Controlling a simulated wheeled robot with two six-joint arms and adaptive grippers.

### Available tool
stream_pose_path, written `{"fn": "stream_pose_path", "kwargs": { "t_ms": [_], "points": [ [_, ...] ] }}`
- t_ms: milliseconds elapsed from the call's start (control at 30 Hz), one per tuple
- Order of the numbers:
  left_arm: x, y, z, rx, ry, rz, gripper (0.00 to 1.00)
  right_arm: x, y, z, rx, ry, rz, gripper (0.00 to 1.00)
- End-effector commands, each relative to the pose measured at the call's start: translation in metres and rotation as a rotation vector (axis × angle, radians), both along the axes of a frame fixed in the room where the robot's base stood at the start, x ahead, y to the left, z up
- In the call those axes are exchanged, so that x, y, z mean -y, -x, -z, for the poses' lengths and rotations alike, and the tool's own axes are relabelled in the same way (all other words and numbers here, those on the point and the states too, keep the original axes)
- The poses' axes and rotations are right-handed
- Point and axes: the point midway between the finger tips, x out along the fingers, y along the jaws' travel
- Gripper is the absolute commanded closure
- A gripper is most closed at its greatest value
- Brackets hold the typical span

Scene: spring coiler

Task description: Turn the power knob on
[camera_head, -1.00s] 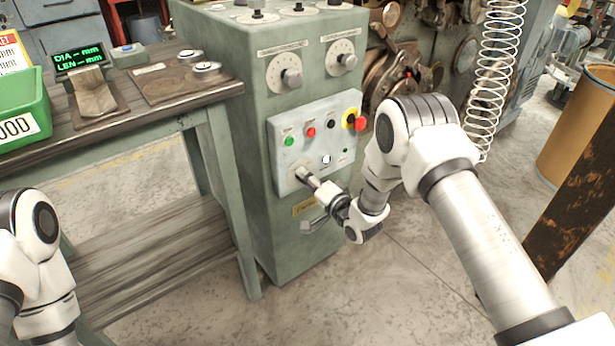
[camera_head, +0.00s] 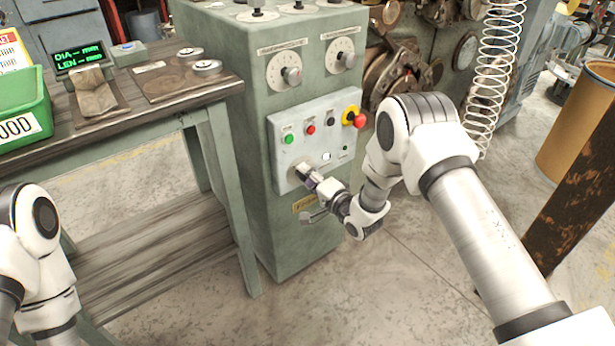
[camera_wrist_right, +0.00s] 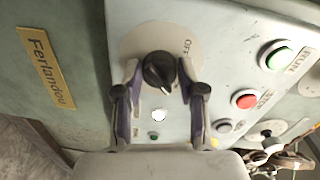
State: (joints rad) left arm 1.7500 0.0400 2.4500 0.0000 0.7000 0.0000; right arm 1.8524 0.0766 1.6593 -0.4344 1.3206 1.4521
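The power knob (camera_wrist_right: 160,72) is black and round, on a pale round plate marked OFF, in the right wrist view. Its white pointer mark faces the lower right side of that picture, away from the OFF lettering. My right gripper (camera_wrist_right: 161,72) is open, with one finger on each side of the knob. A small gap seems to show on both sides; contact cannot be told. In the head view the right gripper (camera_head: 307,176) is at the lower left of the grey control panel (camera_head: 283,165) and hides the knob. My left gripper is out of view; only its arm shows.
A green button (camera_wrist_right: 280,58) and red button (camera_wrist_right: 246,100) sit beside the knob. A yellow-ringed red emergency button (camera_head: 359,120) stands out at the panel's upper right. A workbench (camera_head: 150,112) with a green bin (camera_head: 22,108) is left of the cabinet.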

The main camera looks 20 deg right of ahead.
Motion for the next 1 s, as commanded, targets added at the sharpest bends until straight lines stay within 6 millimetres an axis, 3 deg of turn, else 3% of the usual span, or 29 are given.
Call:
{"fn": "stream_pose_path", "kwargs": {
  "t_ms": [333, 467, 800, 1000],
  "points": [
    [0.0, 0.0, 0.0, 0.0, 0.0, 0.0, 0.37, 0.0, 0.0, 0.0, 0.0, 0.001, 0.0, 0.37],
    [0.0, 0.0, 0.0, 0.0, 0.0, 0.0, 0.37, 0.004, 0.01, 0.0, -0.001, 0.002, 0.001, 0.37],
    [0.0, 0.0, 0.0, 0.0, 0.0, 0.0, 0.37, 0.032, 0.085, -0.005, -0.003, -0.002, 0.003, 0.37],
    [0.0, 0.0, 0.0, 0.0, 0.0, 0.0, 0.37, 0.041, 0.111, -0.008, -0.001, 0.0, 0.001, 0.37]
  ]
}}
